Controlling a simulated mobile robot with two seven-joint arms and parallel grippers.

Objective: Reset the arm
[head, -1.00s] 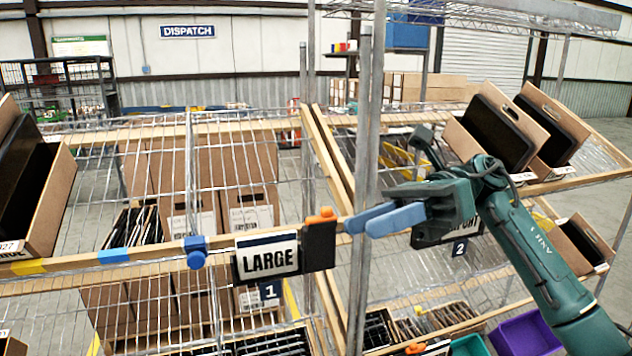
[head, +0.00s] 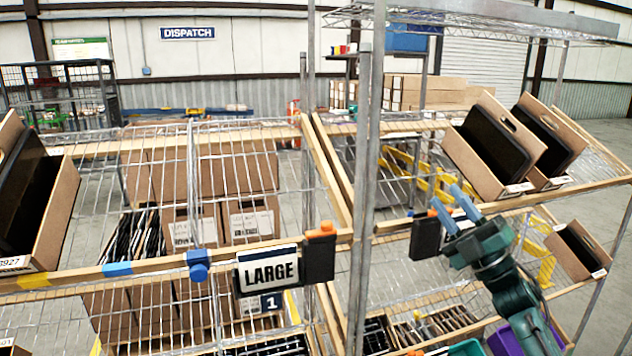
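My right arm (head: 515,300) rises from the lower right, in front of the rack. My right gripper (head: 446,197) points up and to the left, with its two blue fingers apart and nothing seen between them. It is in front of the right bay's front rail and partly covers the label there. My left gripper is not in view.
Tilted cartons holding dark items stand on the upper shelf at right (head: 492,150) and far left (head: 45,220). A metal post (head: 367,150) and a LARGE sign (head: 268,270) are left of my gripper. The left bay's upper shelf is mostly bare wire.

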